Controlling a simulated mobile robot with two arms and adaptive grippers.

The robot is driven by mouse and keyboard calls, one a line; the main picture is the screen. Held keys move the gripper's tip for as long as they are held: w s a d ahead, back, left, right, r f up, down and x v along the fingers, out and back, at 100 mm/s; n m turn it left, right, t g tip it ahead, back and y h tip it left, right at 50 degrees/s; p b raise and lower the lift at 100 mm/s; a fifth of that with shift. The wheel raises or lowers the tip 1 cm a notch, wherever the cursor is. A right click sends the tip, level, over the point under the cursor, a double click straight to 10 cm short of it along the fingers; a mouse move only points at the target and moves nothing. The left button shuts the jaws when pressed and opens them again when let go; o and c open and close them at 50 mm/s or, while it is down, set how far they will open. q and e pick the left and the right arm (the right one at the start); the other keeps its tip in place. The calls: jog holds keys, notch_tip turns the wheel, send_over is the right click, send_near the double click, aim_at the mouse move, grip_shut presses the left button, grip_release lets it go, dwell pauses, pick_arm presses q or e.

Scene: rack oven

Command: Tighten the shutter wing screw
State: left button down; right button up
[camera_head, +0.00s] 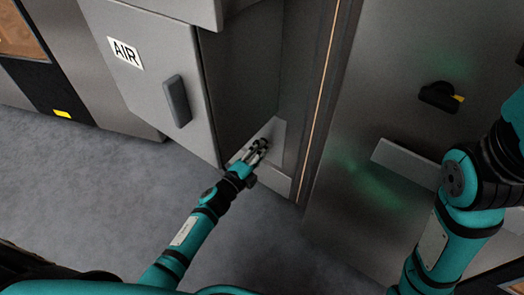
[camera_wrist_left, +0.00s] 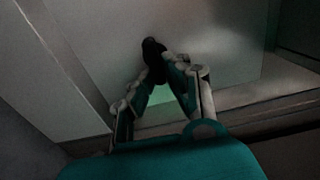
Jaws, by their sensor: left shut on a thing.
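The wing screw (camera_wrist_left: 152,48) shows in the left wrist view as a small dark knob against a pale metal plate. My left gripper (camera_head: 260,147) reaches into the recess beside the open AIR door, low down. In the left wrist view my left gripper (camera_wrist_left: 166,68) has its fingertips closed together on the dark knob. The pale plate (camera_head: 278,138), probably the shutter, is behind the fingers. The fingers hide most of the screw in the head view. My right arm stands at the right edge, and its gripper is out of the picture.
The grey AIR door (camera_head: 150,75) with a dark handle (camera_head: 178,101) stands left of my left forearm. A steel panel with a black knob (camera_head: 439,96) is at the right. The grey floor (camera_head: 90,190) is clear at the left.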

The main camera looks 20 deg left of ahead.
pick_arm(q)
jog(key=shift+d+m, duration=0.1)
jog(key=shift+m, duration=0.2)
jog(key=c, duration=1.4)
grip_release()
jog(key=shift+o, duration=0.2)
jog(key=shift+s, duration=0.1)
jog(key=v, duration=1.1)
jog(key=shift+s, duration=0.4)
jog(key=shift+a, duration=0.2)
